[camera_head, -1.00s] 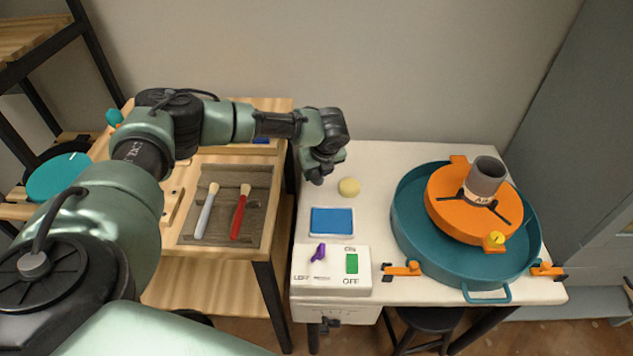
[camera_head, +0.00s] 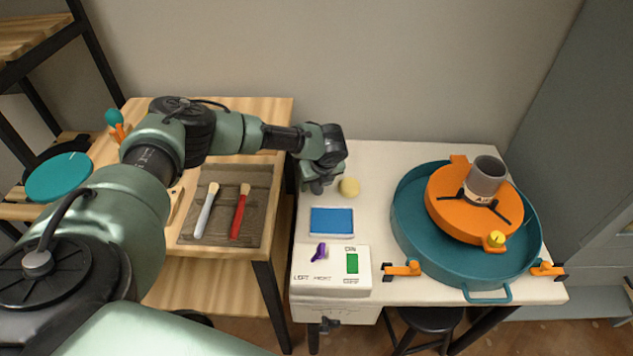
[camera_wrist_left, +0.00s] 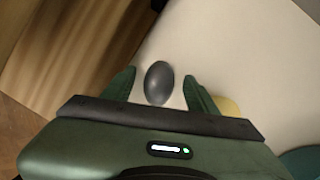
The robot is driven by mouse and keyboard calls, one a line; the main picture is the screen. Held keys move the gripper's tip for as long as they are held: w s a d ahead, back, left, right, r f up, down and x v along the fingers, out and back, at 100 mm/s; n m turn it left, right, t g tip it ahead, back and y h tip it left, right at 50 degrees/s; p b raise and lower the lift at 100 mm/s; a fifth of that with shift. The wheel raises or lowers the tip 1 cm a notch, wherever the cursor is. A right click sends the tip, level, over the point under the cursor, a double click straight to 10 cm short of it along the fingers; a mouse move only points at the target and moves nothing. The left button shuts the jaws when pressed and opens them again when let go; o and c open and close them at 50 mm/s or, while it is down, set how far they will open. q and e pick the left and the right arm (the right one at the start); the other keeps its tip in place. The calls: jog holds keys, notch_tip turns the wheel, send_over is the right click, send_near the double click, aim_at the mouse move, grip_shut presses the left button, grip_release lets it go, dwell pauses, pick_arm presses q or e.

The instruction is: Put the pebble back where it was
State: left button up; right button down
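The pebble (camera_wrist_left: 158,83) is a smooth dark grey oval. In the left wrist view it lies between the two fingers of my left gripper (camera_wrist_left: 160,76), with a narrow gap showing on each side. Below it is the white tabletop (camera_wrist_left: 235,50), near its left edge. In the head view my left gripper (camera_head: 317,187) points down at the left side of the white table, just left of the yellow sponge (camera_head: 349,187). The pebble is hidden there by the gripper. My right gripper is not in view.
A blue pad (camera_head: 332,221) and a switch box (camera_head: 331,270) are in front of the gripper. A teal basin (camera_head: 408,238) with an orange wheel (camera_head: 449,211) fills the table's right.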

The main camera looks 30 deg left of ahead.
pick_arm(q)
jog(key=v, duration=1.2)
jog(key=shift+r+p, duration=0.15)
jog(key=shift+p, duration=0.3)
